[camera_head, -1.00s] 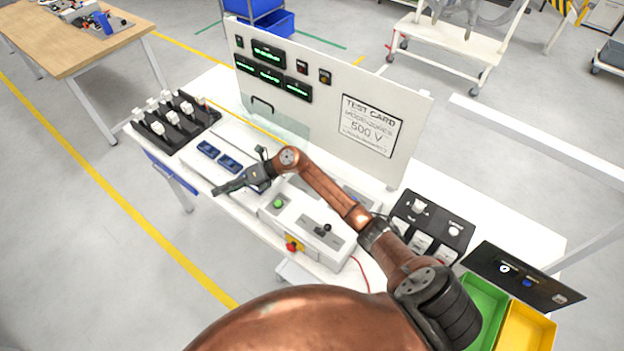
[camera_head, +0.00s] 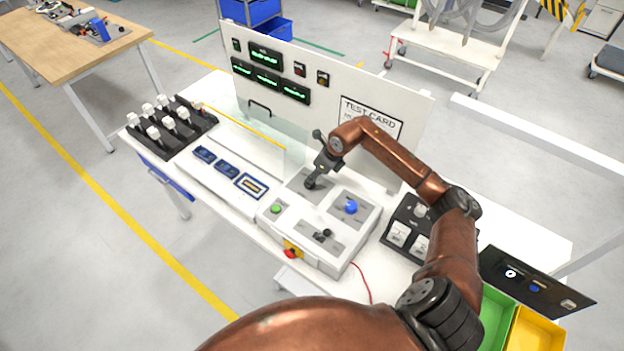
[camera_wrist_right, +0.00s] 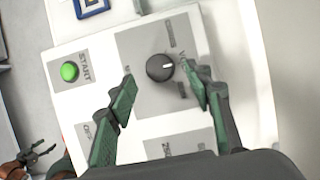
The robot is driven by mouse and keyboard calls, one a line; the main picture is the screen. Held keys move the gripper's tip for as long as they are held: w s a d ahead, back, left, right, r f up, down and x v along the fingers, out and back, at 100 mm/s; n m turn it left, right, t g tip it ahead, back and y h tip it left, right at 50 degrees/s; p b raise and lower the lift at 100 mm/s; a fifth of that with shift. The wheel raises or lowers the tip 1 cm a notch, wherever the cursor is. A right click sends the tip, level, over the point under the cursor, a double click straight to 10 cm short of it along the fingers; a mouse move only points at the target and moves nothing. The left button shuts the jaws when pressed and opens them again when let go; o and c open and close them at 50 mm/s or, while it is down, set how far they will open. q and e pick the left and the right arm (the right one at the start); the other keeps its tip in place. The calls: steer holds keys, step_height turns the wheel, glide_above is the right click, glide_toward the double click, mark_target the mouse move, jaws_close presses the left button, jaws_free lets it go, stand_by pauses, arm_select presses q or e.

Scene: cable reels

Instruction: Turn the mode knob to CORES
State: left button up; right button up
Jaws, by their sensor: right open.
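The dark round mode knob (camera_wrist_right: 160,67) sits on a grey plate (camera_wrist_right: 150,100) of the white console. A white mark on its top points to the right in the wrist view. Labels around it are too blurred to read. My right gripper (camera_wrist_right: 158,72) is open, with one green-padded finger on each side of the knob and a gap to it on both sides. A small copper and dark part, possibly my left arm, shows at the wrist view's lower left edge.
A green START button (camera_wrist_right: 69,71) is beside the plate. The console also carries a blue button (camera_head: 351,207), a black-handled switch (camera_head: 325,233) and a red stop button (camera_head: 291,253). A clear screen (camera_head: 292,155) and the test card panel (camera_head: 225,60) stand behind.

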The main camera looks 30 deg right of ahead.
steer(key=shift+x, duration=2)
steer(key=shift+a, duration=0.1)
steer(key=shift+c, duration=0.4)
steer(key=c, duration=1.1)
